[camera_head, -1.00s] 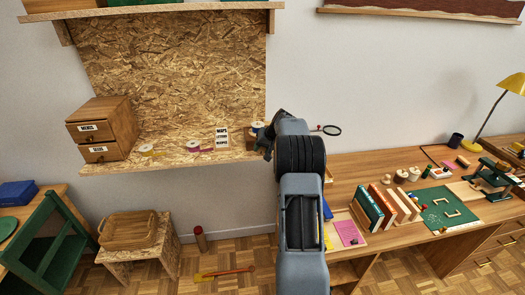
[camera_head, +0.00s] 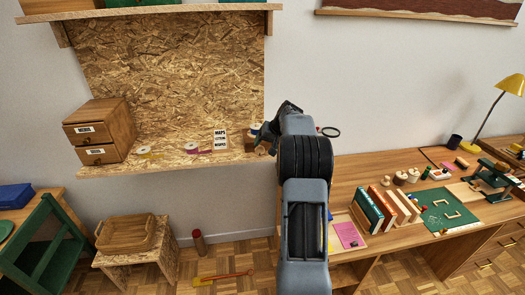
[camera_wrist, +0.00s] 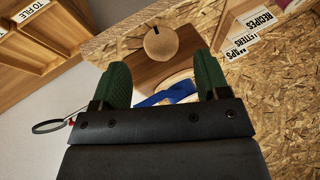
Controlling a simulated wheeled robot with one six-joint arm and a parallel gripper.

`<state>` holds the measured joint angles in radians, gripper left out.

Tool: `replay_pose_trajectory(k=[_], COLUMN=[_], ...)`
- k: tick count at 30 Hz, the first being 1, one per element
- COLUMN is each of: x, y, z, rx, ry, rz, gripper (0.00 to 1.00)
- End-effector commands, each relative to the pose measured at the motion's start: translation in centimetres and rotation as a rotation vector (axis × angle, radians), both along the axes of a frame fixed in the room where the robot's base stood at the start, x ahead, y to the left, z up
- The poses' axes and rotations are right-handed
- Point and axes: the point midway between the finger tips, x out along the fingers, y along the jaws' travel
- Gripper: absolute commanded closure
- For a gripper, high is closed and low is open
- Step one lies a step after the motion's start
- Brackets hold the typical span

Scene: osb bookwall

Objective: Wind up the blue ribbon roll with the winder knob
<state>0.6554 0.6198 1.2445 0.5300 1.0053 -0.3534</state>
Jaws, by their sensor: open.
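The blue ribbon (camera_wrist: 172,94) shows between my gripper's fingers in the wrist view, with its roll (camera_wrist: 178,80) partly hidden behind the gripper body. A round wooden winder knob (camera_wrist: 161,43) with a dark mark stands just beyond the fingertips, by a brown wooden base (camera_wrist: 150,72). My gripper (camera_wrist: 162,62) is open, its green fingers apart, with nothing clearly held. In the head view the blue roll (camera_head: 255,128) sits at the right end of the OSB shelf, beside my gripper (camera_head: 264,140). My arm hides part of that area.
A magnifying glass (camera_head: 331,132) is just right of my arm. The desk at right holds books and tools.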

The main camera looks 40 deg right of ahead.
Motion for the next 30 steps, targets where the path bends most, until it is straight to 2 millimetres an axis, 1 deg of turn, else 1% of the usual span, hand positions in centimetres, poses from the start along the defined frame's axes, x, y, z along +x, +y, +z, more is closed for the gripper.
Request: replay_pose_trajectory(k=[3,6,12,19,30], x=[-1.3,-2.3,-3.7,-4.5,-4.6], y=[-0.5,-0.8,-1.2,-1.4,-1.4], z=[2.1,3.8,6.3,7.6,7.8], rx=[-0.002,-0.002,-0.002,0.001,0.000], ry=[-0.004,-0.003,-0.001,-0.001,0.000], rz=[-0.003,-0.003,-0.001,-0.002,-0.001], gripper=[0.31,0.31,0.31,0.31,0.31])
